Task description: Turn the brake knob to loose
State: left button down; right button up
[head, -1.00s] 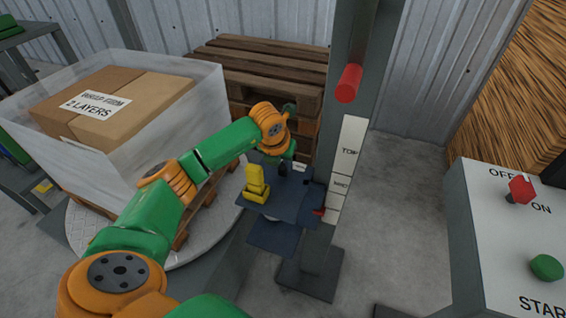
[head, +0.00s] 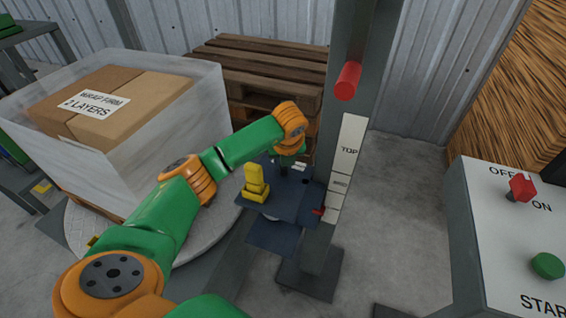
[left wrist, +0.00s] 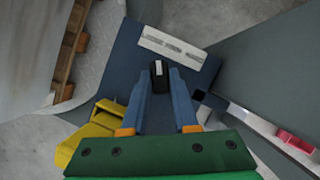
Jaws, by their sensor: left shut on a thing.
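The black brake knob (left wrist: 160,76), with a pale mark across its top, sits between the fingertips of my left gripper (left wrist: 161,80) in the left wrist view. The gripper is shut on it, with one blue finger on each side. A pale label plate (left wrist: 172,47) with dark writing, too small to read, lies just beyond the knob. In the head view my left gripper (head: 290,160) points down over the dark blue carriage (head: 300,205) on the mast; the knob is mostly hidden there. My right gripper is out of view.
A yellow block (head: 256,184) stands on the carriage, left of the gripper. The grey mast (head: 352,150) carries a red cylinder (head: 348,82) and a TOP label. A wrapped carton (head: 105,105) stands at left; a control box (head: 500,240) is at right.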

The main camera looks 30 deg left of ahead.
pick_arm(q)
jog(key=shift+w+n+g+y, duration=0.1)
jog(key=shift+n+g+y, duration=0.3)
jog(key=shift+n, duration=1.4)
jog(key=c, duration=0.7)
grip_release()
jog(key=v, duration=0.7)
jog(key=shift+b, duration=0.4)
